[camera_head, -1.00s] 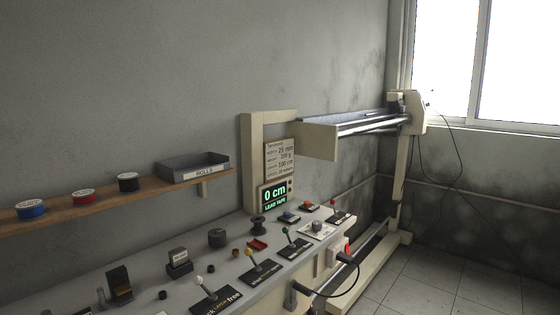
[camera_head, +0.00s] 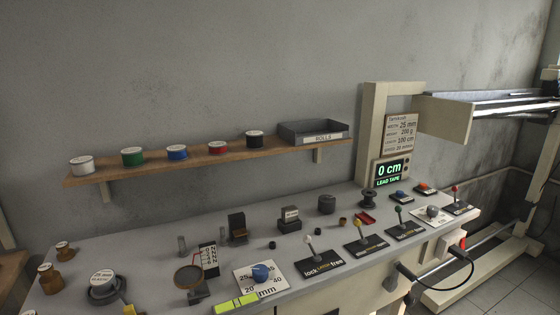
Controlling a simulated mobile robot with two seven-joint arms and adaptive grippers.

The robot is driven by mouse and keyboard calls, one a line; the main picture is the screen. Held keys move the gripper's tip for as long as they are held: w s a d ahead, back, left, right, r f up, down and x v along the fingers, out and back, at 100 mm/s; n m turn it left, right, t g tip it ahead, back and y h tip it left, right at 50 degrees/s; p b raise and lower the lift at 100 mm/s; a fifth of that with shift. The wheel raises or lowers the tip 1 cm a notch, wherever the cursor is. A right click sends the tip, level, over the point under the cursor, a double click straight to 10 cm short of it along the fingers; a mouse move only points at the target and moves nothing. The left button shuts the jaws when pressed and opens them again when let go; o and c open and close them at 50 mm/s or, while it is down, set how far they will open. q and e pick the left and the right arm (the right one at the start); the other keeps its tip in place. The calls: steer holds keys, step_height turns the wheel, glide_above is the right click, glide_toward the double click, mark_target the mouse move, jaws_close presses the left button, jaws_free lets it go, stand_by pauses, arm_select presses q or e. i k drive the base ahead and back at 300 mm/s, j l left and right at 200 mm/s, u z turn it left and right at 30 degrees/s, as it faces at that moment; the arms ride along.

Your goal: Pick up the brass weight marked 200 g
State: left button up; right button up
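Two brass weights with pale labels on top stand at the left end of the grey bench: a smaller one behind (camera_head: 64,252) and a larger one in front (camera_head: 49,280). Their markings are too small to read, so I cannot tell which is the 200 g one. Both stand upright and apart from each other. Neither of my grippers is in view.
A round grey labelled device (camera_head: 104,287) stands right of the weights, then a scale with a brass pan (camera_head: 188,277) and a blue knob (camera_head: 261,272). Levers line the bench front. A shelf (camera_head: 215,157) holds coloured spools and a tray (camera_head: 313,132).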

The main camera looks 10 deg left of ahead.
mark_target(65, 254)
steer(key=k+j+u, duration=0.1)
steer(key=j, duration=0.2)
steer(key=k+j, duration=0.15)
steer(key=j, duration=0.2)
steer(key=k+j+u, duration=0.15)
steer(key=j, duration=0.5)
steer(key=i+j+u, duration=0.15)
steer(key=j, duration=0.15)
steer(key=i+j+u, duration=0.1)
steer(key=j, duration=0.2)
steer(key=i+j+u, duration=0.15)
steer(key=j, duration=0.15)
